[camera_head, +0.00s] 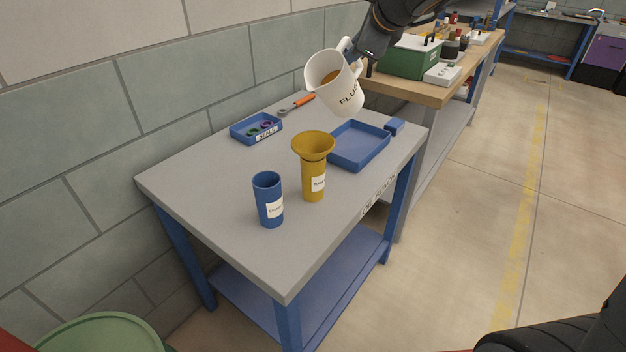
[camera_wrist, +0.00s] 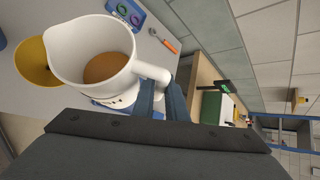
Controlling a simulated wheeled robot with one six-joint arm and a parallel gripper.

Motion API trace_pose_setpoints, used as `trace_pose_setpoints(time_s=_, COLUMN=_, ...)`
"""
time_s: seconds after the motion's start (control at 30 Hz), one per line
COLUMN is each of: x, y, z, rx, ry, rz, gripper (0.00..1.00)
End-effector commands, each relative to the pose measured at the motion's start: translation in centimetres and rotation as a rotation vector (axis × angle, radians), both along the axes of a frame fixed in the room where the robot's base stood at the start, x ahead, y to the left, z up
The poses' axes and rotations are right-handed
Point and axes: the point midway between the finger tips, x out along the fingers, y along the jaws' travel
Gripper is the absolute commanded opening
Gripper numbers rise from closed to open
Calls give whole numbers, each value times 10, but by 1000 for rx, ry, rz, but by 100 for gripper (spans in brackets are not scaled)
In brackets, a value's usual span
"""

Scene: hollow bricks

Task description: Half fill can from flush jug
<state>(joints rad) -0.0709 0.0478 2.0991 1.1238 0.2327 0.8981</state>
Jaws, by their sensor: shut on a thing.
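The white jug (camera_head: 347,92) marked "FLU…" is in the air above the back of the grey table, tilted to the left toward the yellow can. My gripper (camera_head: 350,50) is shut on its handle, and the wrist view shows the fingers (camera_wrist: 165,98) at the handle. Amber-brown liquid (camera_wrist: 106,67) lies in the jug. A yellow can (camera_head: 314,182) with a white label stands upright, with a wide yellow funnel (camera_head: 313,146) on top. A blue can (camera_head: 268,201) with a white label stands upright to its left and nearer, its inside dark. No stream of liquid shows.
A blue tray (camera_head: 386,147) lies right of the yellow can, with a small blue block (camera_head: 396,126) beside it. A blue seals tray (camera_head: 240,138) and an orange-handled tool (camera_head: 302,101) lie at the back. A wooden bench (camera_head: 438,97) adjoins behind. The table's left front is clear.

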Motion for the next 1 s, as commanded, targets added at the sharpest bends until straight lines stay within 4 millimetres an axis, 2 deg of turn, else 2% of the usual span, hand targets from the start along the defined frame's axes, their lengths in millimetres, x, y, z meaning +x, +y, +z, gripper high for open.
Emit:
trace_pose_setpoints(time_s=0.47, x=0, y=0, z=0, rx=-5, ry=-6, rz=0, gripper=0)
trace_pose_setpoints(time_s=1.0, x=-4, y=4, z=3, rx=-80, ry=-89, rz=0, gripper=0)
